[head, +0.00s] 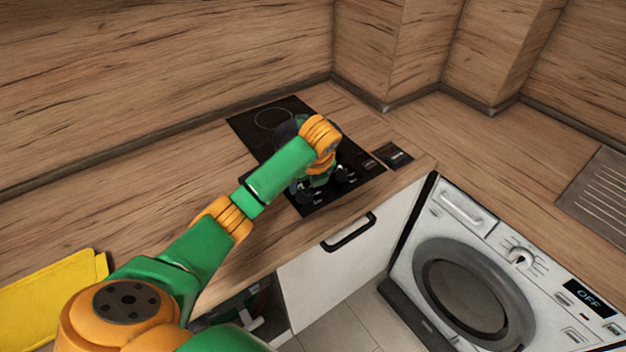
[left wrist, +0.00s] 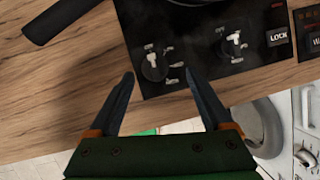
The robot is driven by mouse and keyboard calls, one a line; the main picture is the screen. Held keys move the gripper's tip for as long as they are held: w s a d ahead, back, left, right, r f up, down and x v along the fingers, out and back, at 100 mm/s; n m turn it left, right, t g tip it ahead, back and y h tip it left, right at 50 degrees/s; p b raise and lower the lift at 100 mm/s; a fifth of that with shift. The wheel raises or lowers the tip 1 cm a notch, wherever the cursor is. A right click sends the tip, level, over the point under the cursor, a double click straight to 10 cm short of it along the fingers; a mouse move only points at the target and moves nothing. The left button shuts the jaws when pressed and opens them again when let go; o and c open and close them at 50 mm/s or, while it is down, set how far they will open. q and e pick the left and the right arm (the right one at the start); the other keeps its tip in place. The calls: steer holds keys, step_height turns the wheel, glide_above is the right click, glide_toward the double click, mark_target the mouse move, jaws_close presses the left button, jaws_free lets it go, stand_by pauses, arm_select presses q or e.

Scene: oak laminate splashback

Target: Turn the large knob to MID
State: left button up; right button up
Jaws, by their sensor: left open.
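The black cooktop (head: 262,140) has two dark knobs with white pointers near its front edge. In the left wrist view the left knob (left wrist: 152,64) has its pointer towards the OFF mark; its other labels are too small to read surely. The right knob (left wrist: 234,46) has its pointer turned up, near its own OFF mark. I cannot tell surely which is the larger. My left gripper (left wrist: 160,82) is open and empty, its fingertips either side of and just short of the left knob. In the head view my arm partly hides gripper and knobs. My right gripper is not in view.
A LOCK key (left wrist: 278,37) is right of the knobs. A dark handle (left wrist: 62,20) sticks out over the counter. A washing machine (head: 470,285) with its own dial (head: 519,258) stands at the right. A yellow board (head: 50,290) lies at left; the counter between is clear.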

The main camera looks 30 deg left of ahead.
mark_target(304, 191)
arm_select(q)
steer(key=f, duration=0.1)
steer(key=a+f, duration=0.1)
steer(key=f, duration=0.1)
steer(key=shift+s+a+f, duration=0.2)
steer(key=shift+s, duration=0.1)
steer(key=shift+w+f, duration=0.2)
steer(key=shift+f, duration=0.05)
steer(key=shift+w+f, duration=0.25)
steer(key=shift+w, duration=0.05)
steer(key=shift+s+r, duration=0.1)
jaws_close()
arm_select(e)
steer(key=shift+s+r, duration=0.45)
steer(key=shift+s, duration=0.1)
